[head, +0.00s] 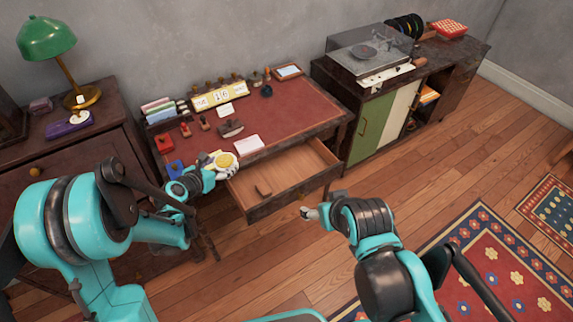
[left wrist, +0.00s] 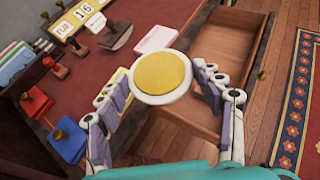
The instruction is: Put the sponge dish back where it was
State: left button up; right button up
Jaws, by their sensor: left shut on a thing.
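The sponge dish, a round white dish (left wrist: 138,92) with a round yellow sponge (left wrist: 161,72) in it, is between the fingers of my left gripper (left wrist: 166,100). In the head view the yellow sponge (head: 223,160) shows at the front edge of the desk, beside the open drawer (head: 292,167). My left gripper (head: 219,165) is shut on the dish and holds it roughly level. I cannot tell how high the dish is above the desk top. My right gripper (head: 309,213) is in front of the drawer, apart from it; its fingers are too small to read.
The red-topped desk (head: 290,117) holds stamps, a date calendar (head: 219,97), a pale pad (head: 249,145) and red and blue ink pads at the left. A cabinet with a record player (head: 369,55) stands right.

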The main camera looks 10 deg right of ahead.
pick_arm(q)
jog(key=w+d+f+m+g+h, duration=0.1)
jog(key=w+d+f, duration=0.1)
jog(key=d, duration=0.3)
jog(key=w+d+f+m+h+b, duration=0.1)
jog(key=w+d+f, duration=0.1)
jog(key=d, duration=0.2)
jog(key=w+d+f+m+g+h, duration=0.1)
jog(key=w+d+f, duration=0.15)
jog(key=d, duration=0.25)
jog(key=m+g+h+b, duration=0.1)
jog(key=m+g+b, duration=0.1)
send_over(293, 177)
notch_tip(293, 177, down, 7)
jog(key=shift+a+f+b, duration=0.1)
jog(key=shift+f+b, duration=1.35)
jog(key=shift+f, duration=2.1)
jog(key=shift+f, duration=0.55)
jog(key=o, duration=1.5)
jog(key=shift+o, duration=0.2)
